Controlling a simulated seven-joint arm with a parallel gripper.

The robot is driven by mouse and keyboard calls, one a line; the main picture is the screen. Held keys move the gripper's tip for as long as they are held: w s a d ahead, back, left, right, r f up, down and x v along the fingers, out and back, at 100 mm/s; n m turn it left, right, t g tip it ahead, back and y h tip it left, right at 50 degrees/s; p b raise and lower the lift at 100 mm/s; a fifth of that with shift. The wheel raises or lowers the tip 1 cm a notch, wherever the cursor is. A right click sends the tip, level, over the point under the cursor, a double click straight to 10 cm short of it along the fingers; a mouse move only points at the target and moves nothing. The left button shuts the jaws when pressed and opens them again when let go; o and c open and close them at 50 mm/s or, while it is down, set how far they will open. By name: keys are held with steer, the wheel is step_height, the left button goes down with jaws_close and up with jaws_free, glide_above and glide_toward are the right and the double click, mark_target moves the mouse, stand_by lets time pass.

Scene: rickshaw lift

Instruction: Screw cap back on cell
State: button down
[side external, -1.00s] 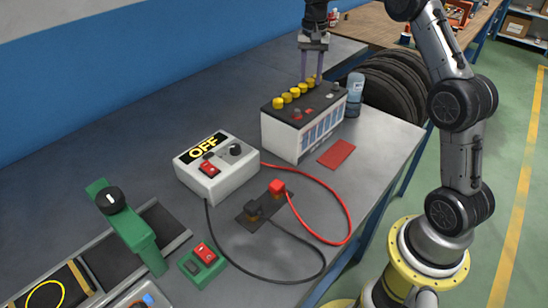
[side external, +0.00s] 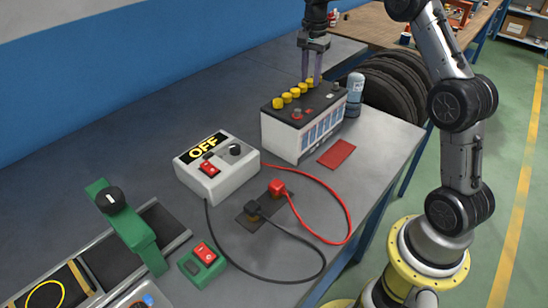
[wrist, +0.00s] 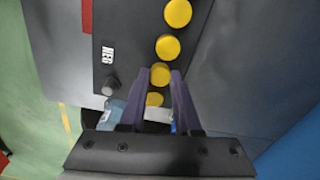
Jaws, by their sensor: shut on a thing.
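The battery (side external: 283,137) is a white box with a black top, standing on the grey bench. Yellow round caps (side external: 287,97) stand in a row along its top. My gripper (side external: 312,82) points straight down at the far end of this row. In the wrist view its two purple-grey fingertips (wrist: 160,73) are shut on a yellow cap (wrist: 160,79). Another yellow cap (wrist: 154,99) shows between the fingers, and two more caps (wrist: 168,47) lie in line ahead. The thread and cell opening under the held cap are hidden.
A clear bottle (side external: 355,88) stands close behind the battery's right end. A red pad (side external: 336,154) lies in front. The OFF control box (side external: 213,172), its red and black leads and a green stand (side external: 127,223) are to the left. The bench behind is clear.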

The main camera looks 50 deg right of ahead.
mark_target(310, 80)
steer(key=m, duration=0.4)
steer(key=shift+c, duration=1.5)
jaws_free()
steer(key=shift+r, duration=3.5)
